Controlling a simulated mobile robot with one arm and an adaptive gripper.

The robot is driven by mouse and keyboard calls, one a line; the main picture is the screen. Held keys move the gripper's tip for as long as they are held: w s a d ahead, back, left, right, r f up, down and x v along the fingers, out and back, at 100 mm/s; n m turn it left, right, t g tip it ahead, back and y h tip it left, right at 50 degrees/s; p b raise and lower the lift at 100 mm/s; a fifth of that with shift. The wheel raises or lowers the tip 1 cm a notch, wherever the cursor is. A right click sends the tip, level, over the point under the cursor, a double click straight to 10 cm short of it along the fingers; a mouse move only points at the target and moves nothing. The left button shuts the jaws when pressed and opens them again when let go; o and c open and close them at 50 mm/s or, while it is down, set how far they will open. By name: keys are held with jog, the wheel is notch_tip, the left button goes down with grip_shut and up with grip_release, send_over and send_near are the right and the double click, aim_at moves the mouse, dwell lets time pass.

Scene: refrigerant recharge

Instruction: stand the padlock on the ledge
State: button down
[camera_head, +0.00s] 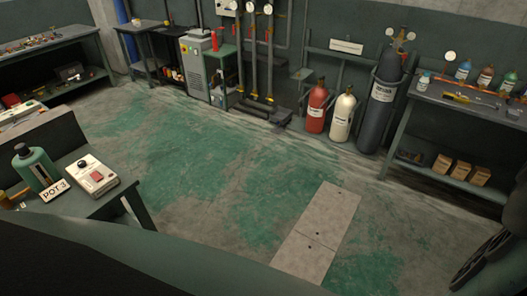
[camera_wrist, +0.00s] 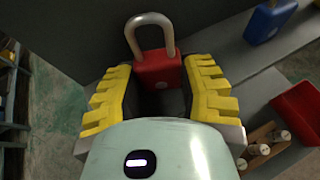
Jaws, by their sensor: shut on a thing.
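A red padlock (camera_wrist: 157,68) with a grey shackle is upright in the wrist view. My gripper (camera_wrist: 161,80) has its yellow ridged fingers on both sides of it and is shut on its body. The padlock's lower part is partly hidden between the fingers. A grey ledge (camera_wrist: 226,62) runs behind and to the right of the padlock; I cannot tell whether the padlock touches it. A blue padlock (camera_wrist: 268,22) stands on the ledge at the upper right. Neither padlock nor my gripper can be made out in the head view.
In the wrist view, a red bin (camera_wrist: 298,112) and a brown holder (camera_wrist: 262,142) with small cylinders are at the right. In the head view, a bench with a green bottle (camera_head: 36,166) is at the left, and gas cylinders (camera_head: 381,105) stand at the back. The middle floor is clear.

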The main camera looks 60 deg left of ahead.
jog(key=c, duration=0.6)
grip_release()
jog(key=b+v, duration=0.2)
jog(key=v, duration=1)
jog(key=shift+b, duration=0.35)
